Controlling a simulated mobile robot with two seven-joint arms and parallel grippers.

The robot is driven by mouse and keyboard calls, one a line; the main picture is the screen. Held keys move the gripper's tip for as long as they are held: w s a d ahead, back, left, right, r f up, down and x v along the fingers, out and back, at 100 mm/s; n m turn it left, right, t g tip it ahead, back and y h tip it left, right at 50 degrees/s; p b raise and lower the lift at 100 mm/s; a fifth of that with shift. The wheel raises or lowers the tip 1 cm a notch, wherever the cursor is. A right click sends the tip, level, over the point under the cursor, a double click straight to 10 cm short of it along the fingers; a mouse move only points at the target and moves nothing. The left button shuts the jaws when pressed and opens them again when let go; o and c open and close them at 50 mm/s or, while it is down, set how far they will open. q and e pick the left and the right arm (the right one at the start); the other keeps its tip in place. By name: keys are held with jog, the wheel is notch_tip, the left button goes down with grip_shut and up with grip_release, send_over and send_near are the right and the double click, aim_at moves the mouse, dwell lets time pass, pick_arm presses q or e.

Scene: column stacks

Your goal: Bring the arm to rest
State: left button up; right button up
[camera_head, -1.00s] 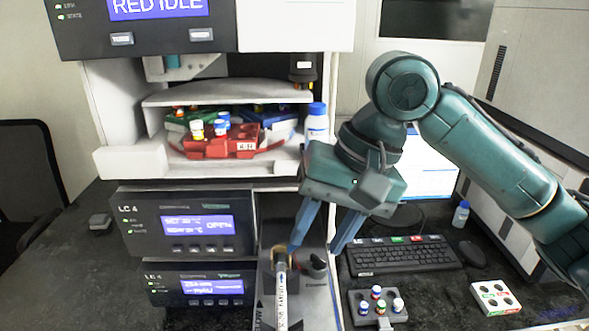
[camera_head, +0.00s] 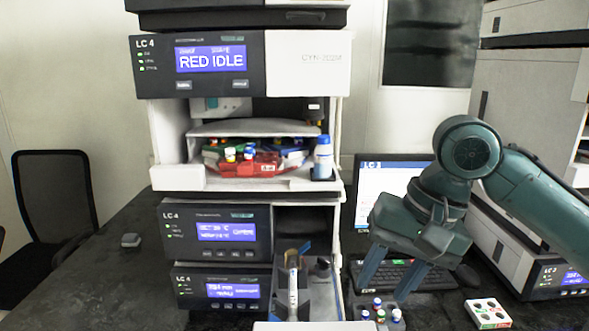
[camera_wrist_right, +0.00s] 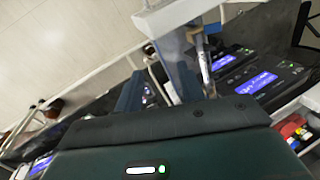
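My right gripper (camera_head: 381,289) hangs over the bench with its two blue fingers spread apart and nothing between them. It is in front of the keyboard, right of the instrument stack. It also shows in the right wrist view (camera_wrist_right: 158,84), where its fingers are apart. My right arm (camera_head: 530,190) comes in from the right with its elbow raised. A labelled white column (camera_head: 293,287) stands nearly upright in the open compartment at the lower right of the stack, apart from the gripper. My left gripper is in neither view.
The instrument stack (camera_head: 218,225) holds a red vial tray (camera_head: 245,169) and a blue-capped bottle (camera_head: 323,158). A monitor (camera_head: 385,185) and keyboard (camera_head: 385,272) are behind the gripper. The left bench is mostly clear.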

jog(key=w+d+m+t+h, duration=0.1)
jog(key=d+m, duration=0.2)
jog(key=d, duration=0.8)
jog(key=w+d+f+n+t, duration=0.1)
jog(key=w+f+n+t, duration=0.15)
jog(key=f, duration=1.05)
jog(key=w+d+f+n+t, duration=0.1)
jog(key=f+n+t, duration=0.15)
jog(key=f, duration=0.95)
jog(key=s+d+f+n+t, duration=0.1)
jog(key=s+d+f+n, duration=0.1)
jog(key=s+f+n, duration=0.5)
jog(key=s+d+f+n+t, duration=0.1)
jog(key=s+d+f+n, duration=0.2)
jog(key=s+f+n, duration=0.5)
jog(key=s+a+r+m+t, duration=0.1)
jog(key=a+r+m+t, duration=0.1)
jog(key=a+m, duration=0.9)
jog(key=a+r, duration=0.1)
jog(key=a, duration=0.4)
jog(key=shift+s+m+y, duration=0.15)
jog(key=shift+m+y, duration=0.25)
jog(key=shift+r, duration=0.1)
